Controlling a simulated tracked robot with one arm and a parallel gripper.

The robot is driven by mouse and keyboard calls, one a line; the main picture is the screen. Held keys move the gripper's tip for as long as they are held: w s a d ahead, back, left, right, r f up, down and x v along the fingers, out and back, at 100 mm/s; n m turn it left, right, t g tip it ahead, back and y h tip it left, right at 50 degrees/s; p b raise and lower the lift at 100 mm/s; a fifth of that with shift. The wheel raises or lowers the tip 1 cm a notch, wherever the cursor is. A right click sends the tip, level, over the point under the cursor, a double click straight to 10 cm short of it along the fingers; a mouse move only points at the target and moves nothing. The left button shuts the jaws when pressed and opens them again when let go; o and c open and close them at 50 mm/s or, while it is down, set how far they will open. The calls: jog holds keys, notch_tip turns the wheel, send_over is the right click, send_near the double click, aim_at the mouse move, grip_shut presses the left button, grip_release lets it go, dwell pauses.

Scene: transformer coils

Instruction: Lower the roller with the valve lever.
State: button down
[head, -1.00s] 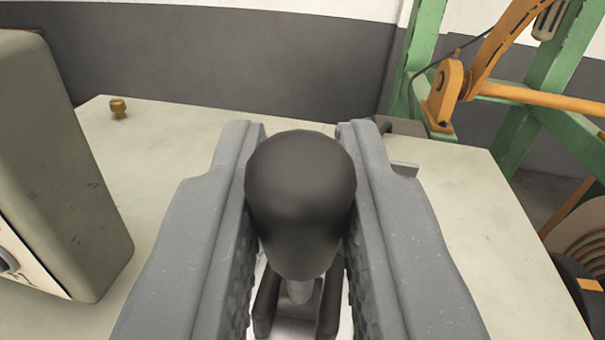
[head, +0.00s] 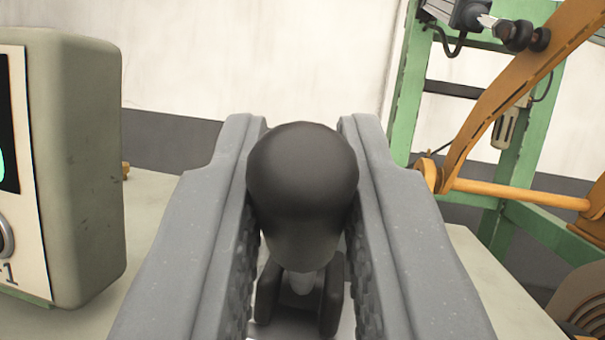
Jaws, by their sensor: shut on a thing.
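The valve lever's dark rounded knob (head: 302,180) sits between the two grey fingers of my gripper (head: 305,195) in the middle of the head view. My gripper is shut on it, with a finger against each side. The rest of the valve is hidden by the knob and fingers. I cannot tell for certain which part is the roller; an orange curved arm (head: 500,105) with an orange bar (head: 510,192) is at the right.
A pale grey box (head: 75,170) with a screen and a dial stands close on the left. A green frame (head: 525,130) carries the orange arm at the right. A pale tabletop (head: 490,285) lies below. A plain wall (head: 260,60) is behind.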

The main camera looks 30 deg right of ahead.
jog(key=shift+s+a+f+n+t+b, duration=0.15)
jog(key=shift+s+f+n+t+b, duration=0.15)
jog(key=shift+f+t+b, duration=0.25)
jog(key=c, duration=1.3)
grip_release()
jog(key=shift+r, duration=0.1)
jog(key=shift+c, duration=0.2)
jog(key=shift+s+a, duration=0.1)
jog(key=v, duration=1.3)
jog(key=shift+s+b, duration=0.15)
jog(key=shift+b, duration=0.3)
jog(key=shift+a, duration=0.1)
